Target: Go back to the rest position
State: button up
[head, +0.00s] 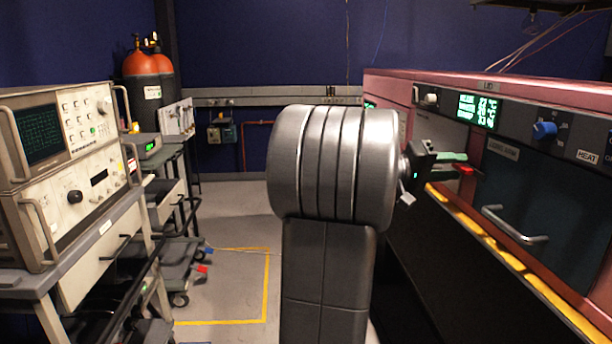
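My gripper (460,163) is at the right of centre in the head view, at the far side of my grey arm. It points right, towards the front of the pink-framed machine (518,180). A green part and a red part show at its end, close together. The view is too small to tell whether they are apart or touching, and I see no object held between them. My large grey arm links fill the middle of the view and hide part of the machine's left end.
The machine has a green display (479,110), a blue knob (544,130), a door handle (515,225) and a yellow-edged ledge (500,255). At left, instruments (70,155) stand on a cart (100,250). Orange-topped cylinders (148,85) stand behind. Floor (225,290) with yellow tape is open between.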

jog(key=shift+r+m, duration=0.1)
jog(key=shift+m, duration=1.4)
